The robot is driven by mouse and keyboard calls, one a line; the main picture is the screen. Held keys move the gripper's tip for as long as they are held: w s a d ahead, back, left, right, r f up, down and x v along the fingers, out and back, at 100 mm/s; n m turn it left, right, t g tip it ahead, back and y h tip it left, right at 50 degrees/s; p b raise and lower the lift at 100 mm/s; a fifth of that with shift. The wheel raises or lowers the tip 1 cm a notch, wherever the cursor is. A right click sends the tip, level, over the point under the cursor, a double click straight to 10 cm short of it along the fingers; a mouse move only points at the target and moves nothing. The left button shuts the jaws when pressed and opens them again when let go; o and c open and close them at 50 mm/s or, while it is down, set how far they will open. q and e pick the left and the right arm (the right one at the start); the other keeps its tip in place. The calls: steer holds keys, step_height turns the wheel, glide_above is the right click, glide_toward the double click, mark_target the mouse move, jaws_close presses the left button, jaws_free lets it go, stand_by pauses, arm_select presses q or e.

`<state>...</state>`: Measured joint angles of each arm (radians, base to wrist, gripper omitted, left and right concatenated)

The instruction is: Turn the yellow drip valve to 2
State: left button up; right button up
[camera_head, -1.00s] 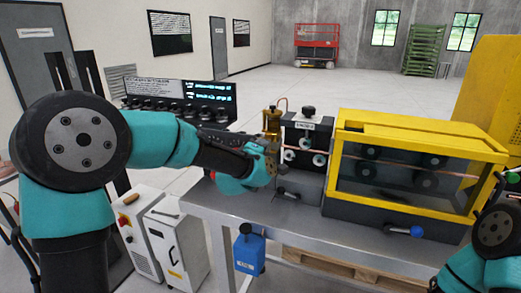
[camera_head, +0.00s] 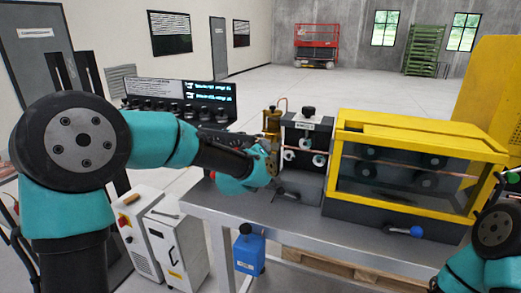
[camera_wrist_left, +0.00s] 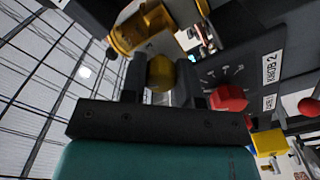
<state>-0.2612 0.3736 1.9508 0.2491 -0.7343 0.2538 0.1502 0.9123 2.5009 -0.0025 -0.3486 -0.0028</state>
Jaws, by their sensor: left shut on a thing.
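The yellow drip valve (camera_wrist_left: 160,73) shows in the left wrist view as a round yellow knob. My left gripper (camera_wrist_left: 162,82) is shut on it, with one finger on each side. A dial plate with white marks (camera_wrist_left: 222,75) lies to the right of the knob; I cannot read which mark the valve points to. In the head view my left gripper (camera_head: 270,165) is at the brass oiler (camera_head: 271,122) on the left side of the grey machine block, and it hides the valve there. My right arm shows at the lower right edge, but its gripper is out of view.
A red knob (camera_wrist_left: 230,98) sits close to the right finger, near a "KNOB 2" label (camera_wrist_left: 270,68). A yellow-framed guard box (camera_head: 420,150) stands right of the block on the metal table (camera_head: 300,222). A blue canister (camera_head: 249,253) is below the table edge.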

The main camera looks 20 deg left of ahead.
arm_select(q)
steer(key=o, duration=0.9)
steer(key=s, duration=0.5)
steer(key=s+a, duration=0.1)
steer(key=s, duration=1.1)
steer(key=shift+s+a, duration=0.15)
steer(key=shift+a, duration=0.2)
steer(key=shift+f, duration=0.1)
